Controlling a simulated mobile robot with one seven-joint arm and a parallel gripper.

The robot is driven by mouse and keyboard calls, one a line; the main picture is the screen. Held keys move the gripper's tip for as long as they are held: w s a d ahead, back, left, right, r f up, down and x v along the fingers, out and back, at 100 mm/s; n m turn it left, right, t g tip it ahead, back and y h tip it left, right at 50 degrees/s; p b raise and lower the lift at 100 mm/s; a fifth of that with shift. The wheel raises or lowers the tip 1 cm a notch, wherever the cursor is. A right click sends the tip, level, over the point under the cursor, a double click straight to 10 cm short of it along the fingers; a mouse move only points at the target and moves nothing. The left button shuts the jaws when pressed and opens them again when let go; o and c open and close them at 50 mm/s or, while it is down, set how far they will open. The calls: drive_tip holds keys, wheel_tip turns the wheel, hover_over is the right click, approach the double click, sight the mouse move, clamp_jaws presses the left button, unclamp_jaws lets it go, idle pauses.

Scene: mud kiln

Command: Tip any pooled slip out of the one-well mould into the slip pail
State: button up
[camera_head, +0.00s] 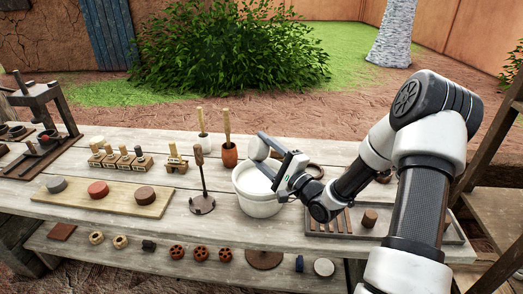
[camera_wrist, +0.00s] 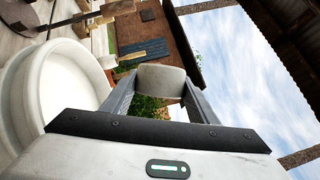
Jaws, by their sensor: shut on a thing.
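The slip pail (camera_head: 259,207) is a white tub near the middle of the bench, with a pale inside. It also shows at the left of the wrist view (camera_wrist: 98,68). My gripper (camera_head: 268,157) is over the pail's rim, tilted. It is shut on a pale grey-beige block (camera_wrist: 161,82), which I take to be the one-well mould; it also shows between the fingers in the head view (camera_head: 258,149). The block is apart from the pail in the wrist view. Its well, and any slip in it, cannot be made out.
A dark stand (camera_head: 202,204) with an upright handle is left of the pail. A grey tray (camera_head: 340,242) lies right, under my arm. Several small moulds (camera_head: 122,158) and a board of discs (camera_head: 105,199) are left.

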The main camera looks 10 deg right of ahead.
idle(0.4)
drive_tip(key=shift+a+r+n+p, duration=0.1)
drive_tip(key=shift+r+n+p, duration=0.3)
drive_tip(key=shift+p, duration=0.6)
drive_tip(key=n+g+p, duration=0.1)
drive_tip(key=n+p, duration=0.1)
drive_tip(key=p, duration=0.1)
drive_tip(key=n, duration=0.1)
drive_tip(key=n+g+p, duration=0.1)
drive_tip(key=n, duration=0.1)
drive_tip(key=shift+f+h, duration=0.2)
drive_tip(key=shift+h, duration=0.1)
drive_tip(key=n+g+h+p, duration=0.1)
drive_tip(key=n+h, duration=0.1)
drive_tip(key=n, duration=0.2)
drive_tip(key=shift+s+a+n, duration=0.1)
drive_tip(key=shift+n, duration=0.2)
drive_tip(key=shift+n+g+h, duration=0.5)
drive_tip(key=shift+n+h, duration=0.2)
drive_tip(key=shift+n, duration=0.5)
drive_tip(key=shift+f+n+h+b, duration=0.3)
drive_tip(key=shift+n+h+b, duration=0.1)
drive_tip(key=shift+n, duration=0.2)
drive_tip(key=n+h+b, duration=0.2)
drive_tip(key=b, duration=0.1)
drive_tip(key=shift+n, duration=0.4)
drive_tip(key=shift+d+r+n+h+b, duration=0.1)
drive_tip(key=shift+d+n+h+b, duration=0.1)
drive_tip(key=shift+n+h+b, duration=0.3)
